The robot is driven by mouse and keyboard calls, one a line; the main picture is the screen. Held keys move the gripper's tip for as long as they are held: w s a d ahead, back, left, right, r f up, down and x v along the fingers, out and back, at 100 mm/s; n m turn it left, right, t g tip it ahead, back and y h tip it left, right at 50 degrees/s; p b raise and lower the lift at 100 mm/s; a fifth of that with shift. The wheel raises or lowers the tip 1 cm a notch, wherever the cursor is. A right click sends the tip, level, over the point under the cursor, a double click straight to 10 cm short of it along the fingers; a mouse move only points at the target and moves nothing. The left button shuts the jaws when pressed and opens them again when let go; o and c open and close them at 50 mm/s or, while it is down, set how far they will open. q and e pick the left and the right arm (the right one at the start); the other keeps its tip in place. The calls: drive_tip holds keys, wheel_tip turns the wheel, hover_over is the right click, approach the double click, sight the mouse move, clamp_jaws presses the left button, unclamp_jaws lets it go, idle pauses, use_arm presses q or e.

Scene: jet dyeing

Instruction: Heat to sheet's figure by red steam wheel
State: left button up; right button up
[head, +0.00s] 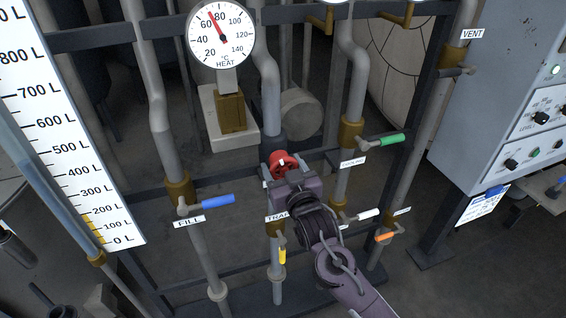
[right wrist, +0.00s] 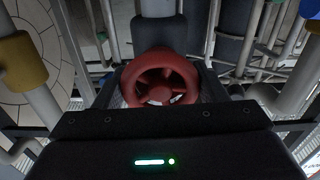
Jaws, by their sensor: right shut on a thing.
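The red steam wheel (head: 282,162) sits on a grey vertical pipe in the middle of the rack. My right gripper (head: 286,180) is at the wheel and shut on it, hiding its lower part. In the right wrist view, the red wheel (right wrist: 160,80) stands between the fingers, its rim and spokes showing. The round HEAT dial (head: 222,36) is at the top; its red needle points between 60 and 80 °C. A sheet (head: 482,206) with a blue header hangs below the control cabinet; its figure is too small to read. My left gripper is not in view.
A blue FILL handle (head: 218,201) is left of the wheel; a green handle (head: 392,139) is on the right. White (head: 368,214), orange (head: 384,237) and yellow (head: 282,256) handles are lower down. A litre scale (head: 62,130) stands at left. The grey cabinet (head: 500,90) stands at right.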

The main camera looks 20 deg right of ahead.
drive_tip(key=n+p, duration=0.2)
drive_tip(key=n, duration=0.1)
drive_tip(key=shift+r+n, duration=0.1)
drive_tip(key=shift+n, duration=0.2)
drive_tip(key=shift+n+p, duration=0.85)
drive_tip(key=shift+n, duration=0.75)
drive_tip(key=o, duration=1)
drive_tip(key=shift+s+d+b, duration=0.15)
drive_tip(key=shift+s+b, duration=0.8)
drive_tip(key=shift+s, duration=3)
